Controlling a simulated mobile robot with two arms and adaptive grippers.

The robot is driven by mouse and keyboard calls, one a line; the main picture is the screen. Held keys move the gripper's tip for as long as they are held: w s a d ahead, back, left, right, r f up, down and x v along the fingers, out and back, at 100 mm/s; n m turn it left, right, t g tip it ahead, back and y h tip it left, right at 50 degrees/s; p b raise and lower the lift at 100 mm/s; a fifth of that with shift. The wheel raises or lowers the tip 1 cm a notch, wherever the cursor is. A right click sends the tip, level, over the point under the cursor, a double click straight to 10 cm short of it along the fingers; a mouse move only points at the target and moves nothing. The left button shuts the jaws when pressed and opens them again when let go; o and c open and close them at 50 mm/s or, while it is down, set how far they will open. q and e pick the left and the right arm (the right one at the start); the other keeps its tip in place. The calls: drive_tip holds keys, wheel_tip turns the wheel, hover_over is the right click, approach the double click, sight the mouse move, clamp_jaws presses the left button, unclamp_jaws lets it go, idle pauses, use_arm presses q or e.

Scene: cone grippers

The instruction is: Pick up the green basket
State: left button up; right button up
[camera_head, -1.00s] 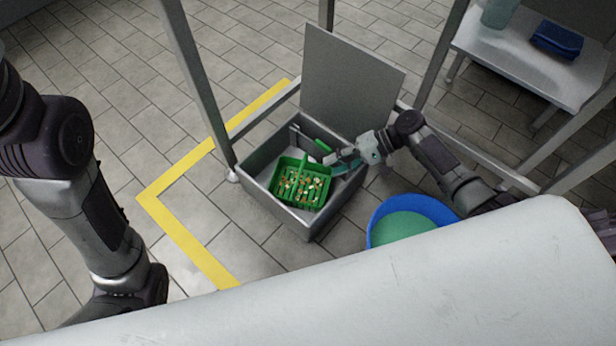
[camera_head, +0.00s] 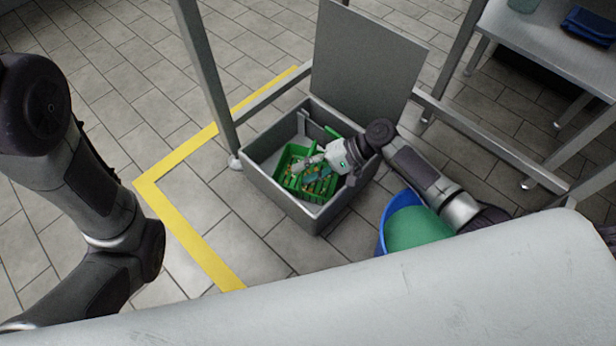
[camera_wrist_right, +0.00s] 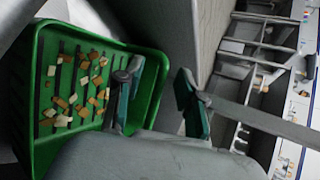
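The green basket (camera_head: 286,160) sits inside an open grey box on the floor and holds small brown and pale pieces. My right gripper (camera_head: 308,164) is over the basket and covers part of it. In the right wrist view the basket (camera_wrist_right: 38,105) fills the left side. There the right gripper (camera_wrist_right: 158,95) is open, with one finger over the basket's inside and the other outside it. The basket's green rim shows between the fingers; I cannot tell if they touch it. My left arm is at the left of the head view; its gripper is not in view.
The grey box (camera_head: 281,201) has a raised lid (camera_head: 366,58) behind it. A blue tub (camera_head: 384,228) with green contents stands right of the box, under my right arm. Metal frame posts (camera_head: 205,75) stand close around. Yellow floor tape (camera_head: 180,230) runs at left.

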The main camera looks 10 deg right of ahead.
drive_tip(key=shift+c, duration=0.2)
clamp_jaws()
idle(0.3)
